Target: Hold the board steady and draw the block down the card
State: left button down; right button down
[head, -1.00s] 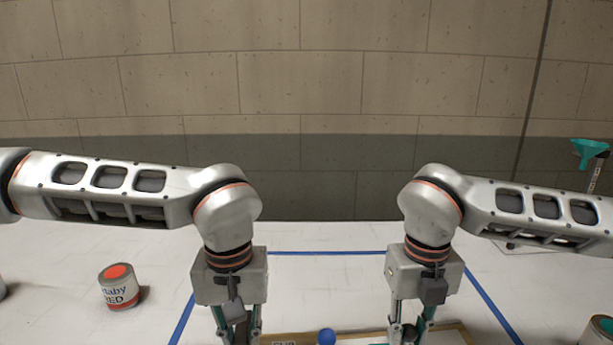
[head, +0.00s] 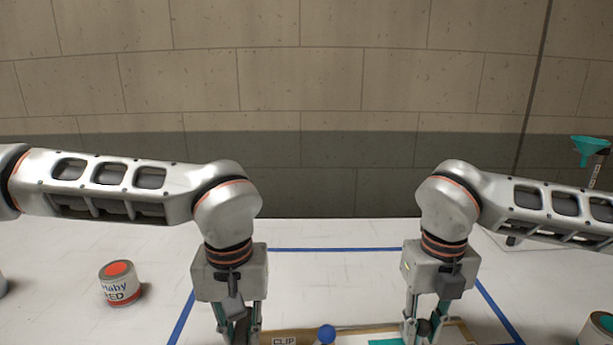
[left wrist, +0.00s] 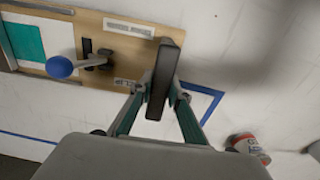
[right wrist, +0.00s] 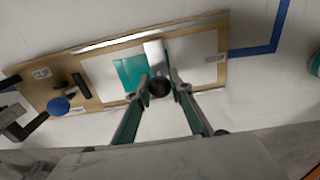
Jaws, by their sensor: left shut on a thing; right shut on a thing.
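The wooden board (right wrist: 100,85) lies flat on the table and carries a white card (right wrist: 196,52). A teal patch (right wrist: 132,72) covers part of the card; it also shows in the left wrist view (left wrist: 27,42). My left gripper (head: 237,340) is shut on a dark upright handle (left wrist: 165,82) at one end of the board. My right gripper (right wrist: 160,90) is shut on the pale block (right wrist: 154,56), by a dark part of it. The block is over the card, at the teal patch's right edge. Whether it touches the card is unclear.
A clip with a blue ball knob (head: 326,334) sits on the board between my grippers. A paint can with a red top (head: 118,285) stands at left, another can (head: 597,330) at far right. Blue tape (head: 330,249) outlines the work area.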

jog(key=shift+d, duration=0.5)
jog(key=shift+w+d, duration=0.1)
jog(key=shift+d, duration=0.8)
jog(key=shift+d, duration=1)
jog(key=shift+w+d, duration=0.1)
jog(key=shift+d, duration=0.25)
jog(key=c, duration=1.7)
grip_release()
